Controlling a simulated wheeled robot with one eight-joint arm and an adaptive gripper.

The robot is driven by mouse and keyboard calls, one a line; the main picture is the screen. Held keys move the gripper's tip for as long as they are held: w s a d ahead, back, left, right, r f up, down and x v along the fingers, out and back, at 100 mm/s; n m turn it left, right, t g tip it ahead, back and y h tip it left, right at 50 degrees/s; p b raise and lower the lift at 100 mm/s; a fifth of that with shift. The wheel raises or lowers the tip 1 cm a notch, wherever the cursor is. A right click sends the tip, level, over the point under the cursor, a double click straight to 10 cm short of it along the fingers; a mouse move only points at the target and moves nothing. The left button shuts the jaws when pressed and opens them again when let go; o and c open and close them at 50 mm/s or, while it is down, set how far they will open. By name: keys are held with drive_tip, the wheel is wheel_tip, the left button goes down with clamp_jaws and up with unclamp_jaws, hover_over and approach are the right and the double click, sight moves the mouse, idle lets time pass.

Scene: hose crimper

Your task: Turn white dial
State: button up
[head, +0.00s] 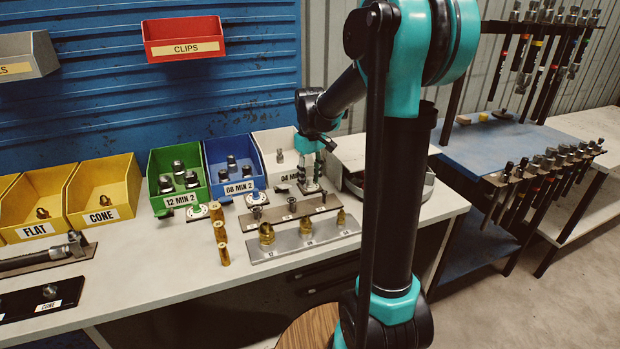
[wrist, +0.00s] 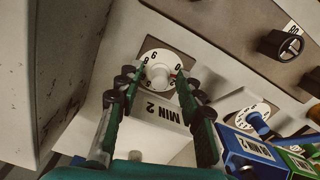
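The white dial (wrist: 160,74) shows in the wrist view as a round white knob on a numbered white face, set in a brown square plate above a "MIN 2" label. My gripper (wrist: 158,83) is open, one finger on each side of the knob. Gaps show between the fingers and the knob; I see no contact. In the head view my gripper (head: 309,182) points down in front of the white bin (head: 277,150), and it largely hides the dial there.
A blue dial (wrist: 256,122) sits close to the right in the wrist view, near the blue bin (head: 228,152). In the head view, a rack with brass fittings (head: 305,239) stands in front, and a round tray (head: 422,188) is at right.

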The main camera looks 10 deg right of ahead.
sight(310, 178)
drive_tip(key=shift+r, duration=0.1)
wheel_tip(310, 178, up, 12)
idle(0.6)
